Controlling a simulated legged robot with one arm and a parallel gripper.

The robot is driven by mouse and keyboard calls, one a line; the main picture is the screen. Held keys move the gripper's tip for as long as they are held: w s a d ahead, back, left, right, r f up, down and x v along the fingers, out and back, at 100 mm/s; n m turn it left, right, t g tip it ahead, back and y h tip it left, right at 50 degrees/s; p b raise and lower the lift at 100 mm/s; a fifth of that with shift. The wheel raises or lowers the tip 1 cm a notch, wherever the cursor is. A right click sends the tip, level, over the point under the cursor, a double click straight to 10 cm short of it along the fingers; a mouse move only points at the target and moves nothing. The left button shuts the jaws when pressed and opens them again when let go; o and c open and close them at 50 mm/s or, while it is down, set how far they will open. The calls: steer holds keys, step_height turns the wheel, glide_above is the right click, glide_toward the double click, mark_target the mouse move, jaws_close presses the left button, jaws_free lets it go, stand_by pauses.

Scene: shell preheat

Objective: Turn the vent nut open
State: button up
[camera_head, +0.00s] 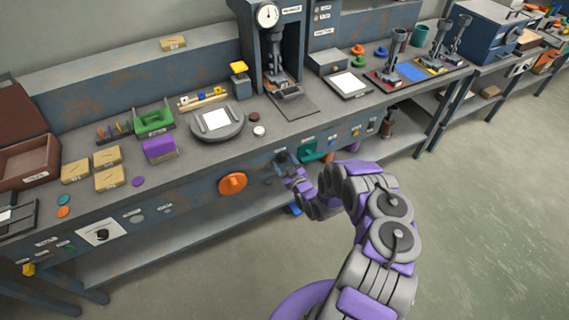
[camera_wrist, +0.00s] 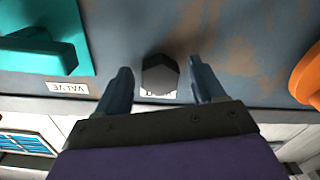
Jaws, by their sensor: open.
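A dark hexagonal nut (camera_wrist: 160,76) stands out from the blue-grey bench front, in the middle of the wrist view. A small white label behind it is mostly covered, so I cannot read it. My gripper (camera_wrist: 161,70) is open, with one finger on each side of the nut and a visible gap to each. I cannot tell how far the fingertips reach along the nut. In the head view my gripper (camera_head: 281,162) is at the bench front, between an orange knob and a teal part, and the nut is not clear there.
The orange knob (camera_head: 232,184) is left of my gripper in the head view. The teal valve (camera_head: 312,150) is close on the right; it shows at the left in the wrist view (camera_wrist: 45,52), above a "VALVE" label. A press (camera_head: 276,50) stands on the bench above. The floor (camera_head: 480,220) is clear.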

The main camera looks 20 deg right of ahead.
steer(key=shift+c, duration=0.5)
steer(key=c, duration=1)
steer(key=shift+o, duration=0.2)
